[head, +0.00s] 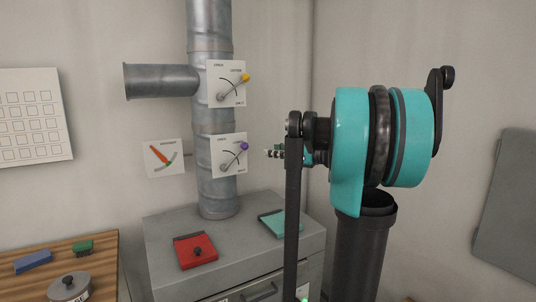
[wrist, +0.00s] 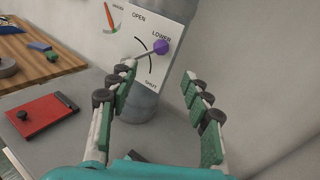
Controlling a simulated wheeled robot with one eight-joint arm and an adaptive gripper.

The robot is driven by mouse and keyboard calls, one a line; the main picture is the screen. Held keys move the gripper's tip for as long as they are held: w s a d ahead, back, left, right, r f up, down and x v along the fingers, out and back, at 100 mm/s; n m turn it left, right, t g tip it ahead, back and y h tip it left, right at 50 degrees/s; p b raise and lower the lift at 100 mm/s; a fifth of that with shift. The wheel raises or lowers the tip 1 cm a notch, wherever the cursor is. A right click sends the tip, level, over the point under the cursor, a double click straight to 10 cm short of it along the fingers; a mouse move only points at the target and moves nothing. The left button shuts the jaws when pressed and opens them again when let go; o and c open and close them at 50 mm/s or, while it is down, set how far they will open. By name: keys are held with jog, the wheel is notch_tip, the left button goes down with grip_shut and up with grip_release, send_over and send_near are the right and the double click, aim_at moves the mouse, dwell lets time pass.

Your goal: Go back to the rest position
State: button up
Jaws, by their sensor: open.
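My gripper (wrist: 164,100) is open and empty in the wrist view, its two green-padded fingers apart. Between and beyond the fingertips is the lower damper panel with its purple-knobbed lever (wrist: 160,47), near the word LOWER. In the head view my gripper (head: 274,153) shows small at the end of my teal arm, just right of the lower panel's purple knob (head: 244,146). Most of my gripper is hidden there behind my arm. I cannot tell the exact gap between the fingers and the lever.
An upper panel with a yellow-knobbed lever (head: 245,77) sits on the metal pipe (head: 209,40). A grey cabinet (head: 163,240) carries a red box (head: 196,252) and a teal box (head: 272,222). A wooden table (head: 50,250) with small items is at left.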

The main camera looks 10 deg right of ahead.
jog(key=s+a+f+n+g+h, duration=0.25)
jog(key=s+f+n, duration=0.2)
jog(key=f, duration=0.35)
jog(key=s+a+f+n+g+h, duration=0.1)
jog(key=s+a+f+n, duration=0.35)
jog(key=f, duration=0.25)
jog(key=s+a+f+n+g+h, duration=0.2)
jog(key=s+f+n, duration=0.2)
jog(key=s+f, duration=0.3)
jog(key=s+d+f+n+g+h, duration=0.1)
jog(key=s+d+f+n+h, duration=0.2)
jog(key=s+f+n, duration=0.3)
jog(key=s+d+f+n+g+h, duration=0.1)
jog(key=s+d+f+n+h, duration=0.2)
jog(key=s+f+n, duration=0.3)
notch_tip(320, 180, down, 5)
jog(key=s+h, duration=0.1)
jog(key=s, duration=0.1)
jog(key=shift+s+r+n, duration=0.2)
jog(key=shift+s+n, duration=0.2)
jog(key=shift+d, duration=0.1)
